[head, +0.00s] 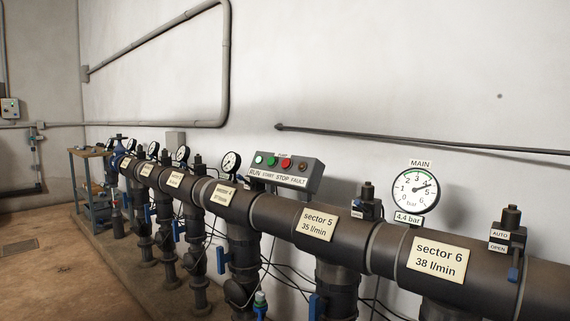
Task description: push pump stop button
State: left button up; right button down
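The pump control box (313,179) is a grey box above the manifold pipe, near the middle of the head view. Its sloped face carries a row labelled RUN, START, STOP and FAULT. The red stop button (286,163) is above the STOP label. The green start button (270,161) is just left of it. The RUN lamp (259,160) is pale green at the left end, and the dark FAULT lamp (303,166) is at the right end. Neither gripper is in view, and nothing covers the buttons.
A thick dark manifold pipe (269,213) with sector labels runs along the wall below the box. The MAIN gauge (415,190) reads 4.4 bar. Blue-handled valves and loose cables hang below. A small table (91,152) stands at the far left. The floor (50,285) at left is open.

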aim_at(286, 163)
jog(key=j+z, duration=0.1)
jog(key=z, duration=0.45)
jog(key=j+z, duration=0.4)
jog(key=j, duration=0.45)
jog(key=j+z, duration=0.4)
jog(key=j, duration=0.4)
jog(key=k+j, duration=0.1)
jog(key=j, duration=0.75)
jog(key=k+j, duration=0.15)
jog(key=j, duration=0.3)
jog(key=z, duration=0.05)
